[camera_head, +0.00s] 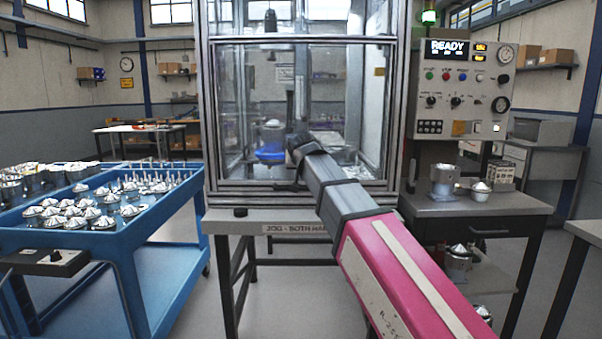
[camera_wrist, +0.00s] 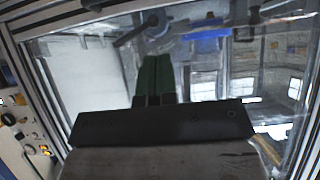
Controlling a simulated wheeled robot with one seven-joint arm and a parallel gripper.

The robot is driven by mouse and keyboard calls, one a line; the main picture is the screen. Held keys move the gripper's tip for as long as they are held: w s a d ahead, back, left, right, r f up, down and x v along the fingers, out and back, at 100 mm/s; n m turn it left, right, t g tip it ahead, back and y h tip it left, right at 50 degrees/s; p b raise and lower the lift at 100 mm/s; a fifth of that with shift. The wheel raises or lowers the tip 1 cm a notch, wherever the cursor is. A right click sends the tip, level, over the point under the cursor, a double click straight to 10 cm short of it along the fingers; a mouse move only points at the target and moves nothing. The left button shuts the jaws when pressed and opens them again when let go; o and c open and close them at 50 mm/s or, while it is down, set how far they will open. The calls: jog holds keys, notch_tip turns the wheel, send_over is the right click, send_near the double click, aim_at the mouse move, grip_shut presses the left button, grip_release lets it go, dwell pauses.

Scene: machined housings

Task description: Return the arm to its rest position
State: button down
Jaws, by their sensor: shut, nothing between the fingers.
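My arm, with a magenta link and grey links, reaches from the lower right of the head view up to the front of the glass-walled machine (camera_head: 301,31). My gripper (camera_wrist: 155,62) shows in the wrist view as two dark green fingers side by side, shut and empty. In the head view the fingers are hidden or too small to make out at the arm's far end. A blue fixture (camera_head: 271,153) with a metal part on it is inside the machine, just left of the arm's end. A blue patch also shows at the top of the wrist view.
A blue cart (camera_head: 118,239) with rows of metal housings stands at left. A control panel (camera_head: 466,88) reading READY and a dark side table (camera_head: 478,207) with metal parts stand at right. The machine's frame and glass are close around the arm's end.

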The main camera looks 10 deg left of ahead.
jog(key=s+d+f+m+g+h, duration=0.1)
jog(key=d+f+g, duration=0.2)
jog(key=d+f, duration=1.05)
jog(key=d+f+g+h, duration=0.2)
jog(key=d+f, duration=0.8)
jog(key=f, duration=0.6)
jog(key=s+d+f+g, duration=0.3)
jog(key=s+d+f, duration=0.5)
jog(key=d+f, duration=0.1)
jog(key=s+d+f+m+g, duration=0.1)
jog(key=s+d+f+g, duration=0.2)
jog(key=s+d+f, duration=0.4)
notch_tip(320, 180, down, 5)
jog(key=d, duration=0.2)
jog(key=shift+s+d+r+m, duration=0.15)
jog(key=shift+s+d+m, duration=0.15)
jog(key=shift+s, duration=0.05)
